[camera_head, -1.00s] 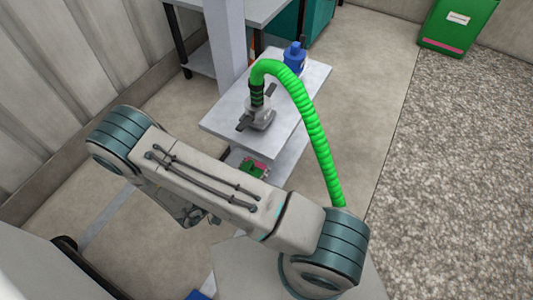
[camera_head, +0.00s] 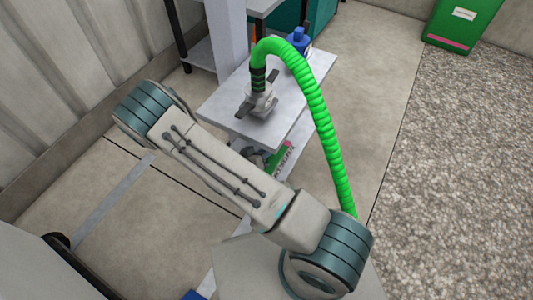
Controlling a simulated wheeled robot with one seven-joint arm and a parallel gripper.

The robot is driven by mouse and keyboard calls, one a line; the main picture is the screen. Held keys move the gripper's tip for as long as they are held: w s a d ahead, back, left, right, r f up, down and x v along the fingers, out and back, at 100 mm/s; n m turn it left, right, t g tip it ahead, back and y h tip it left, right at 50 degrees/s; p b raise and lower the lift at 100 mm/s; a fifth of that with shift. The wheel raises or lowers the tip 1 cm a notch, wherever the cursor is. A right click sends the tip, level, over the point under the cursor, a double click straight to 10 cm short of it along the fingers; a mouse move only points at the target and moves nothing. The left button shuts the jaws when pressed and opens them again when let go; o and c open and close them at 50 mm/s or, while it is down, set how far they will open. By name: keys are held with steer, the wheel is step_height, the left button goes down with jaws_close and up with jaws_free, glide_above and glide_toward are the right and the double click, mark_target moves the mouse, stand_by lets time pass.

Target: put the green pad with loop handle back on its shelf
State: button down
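A green piece with a pink edge and pale markings (camera_head: 281,160) shows just past my arm, at the lower level under the grey table top. It may be the green pad; I cannot make out a loop handle. A dark grey rounded shape (camera_head: 257,155) beside its left end may be part of my wrist or gripper. My arm crosses in front and hides most of that area. My fingertips cannot be made out, nor whether they touch the green piece.
A grey table (camera_head: 225,98) carries a grey fitting with dark handles (camera_head: 260,102) and a blue container (camera_head: 299,42). A thick green hose (camera_head: 318,105) arches from the fitting down beside my arm. A green bin (camera_head: 458,25) stands at the back right. Floor right of the table is clear.

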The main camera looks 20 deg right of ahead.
steer(key=shift+f, duration=0.15)
steer(key=c, duration=1.4)
jaws_free()
steer(key=shift+s+a+r, duration=0.15)
steer(key=shift+a+r, duration=0.1)
steer(key=shift+r, duration=0.1)
steer(key=p+v, duration=0.4)
steer(key=v, duration=0.7)
steer(key=shift+s+a, duration=0.1)
steer(key=shift+a, duration=0.05)
steer(key=shift+f, duration=0.1)
